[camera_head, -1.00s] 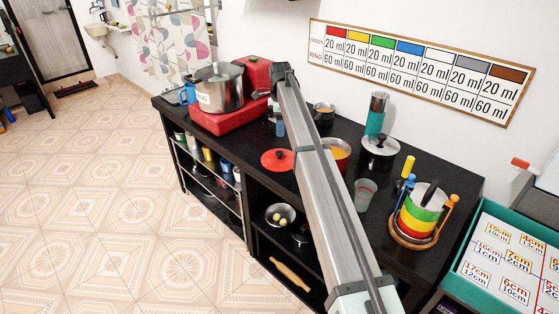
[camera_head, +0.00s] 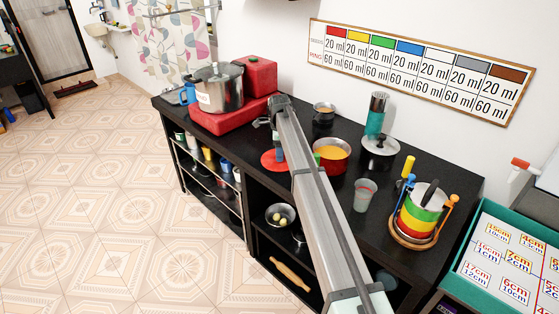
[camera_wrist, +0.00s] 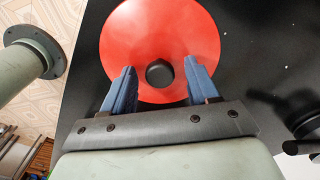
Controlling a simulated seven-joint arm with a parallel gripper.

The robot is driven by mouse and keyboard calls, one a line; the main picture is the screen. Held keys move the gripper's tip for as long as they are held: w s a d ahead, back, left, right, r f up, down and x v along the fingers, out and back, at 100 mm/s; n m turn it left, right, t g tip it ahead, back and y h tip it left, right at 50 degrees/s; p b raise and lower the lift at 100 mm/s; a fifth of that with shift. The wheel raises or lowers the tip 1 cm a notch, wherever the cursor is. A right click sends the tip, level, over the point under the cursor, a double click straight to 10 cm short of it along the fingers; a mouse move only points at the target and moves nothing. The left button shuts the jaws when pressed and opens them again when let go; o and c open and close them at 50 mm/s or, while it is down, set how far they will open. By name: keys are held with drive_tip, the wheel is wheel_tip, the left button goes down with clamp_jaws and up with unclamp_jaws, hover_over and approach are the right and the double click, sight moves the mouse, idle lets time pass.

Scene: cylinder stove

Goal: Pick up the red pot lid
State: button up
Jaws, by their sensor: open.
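The red pot lid (camera_head: 269,159) lies flat on the black countertop, near its front edge. In the wrist view the red lid (camera_wrist: 160,30) is a round disc with a black knob (camera_wrist: 159,73) at its middle. My gripper (camera_wrist: 159,75) is open above the lid, with one blue finger on each side of the knob and a gap on both sides. In the head view my arm covers the right part of the lid, and one blue finger (camera_head: 279,154) shows just over it.
A red pot (camera_head: 331,158) with orange contents stands right of the lid. A steel pot (camera_head: 219,88) sits on a red block (camera_head: 215,118) at the left. A grey cup (camera_head: 364,194) and a striped pot (camera_head: 420,213) stand farther right. The counter's front edge is close to the lid.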

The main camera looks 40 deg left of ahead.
drive_tip(key=shift+f, duration=0.6)
clamp_jaws()
drive_tip(key=shift+r, duration=0.1)
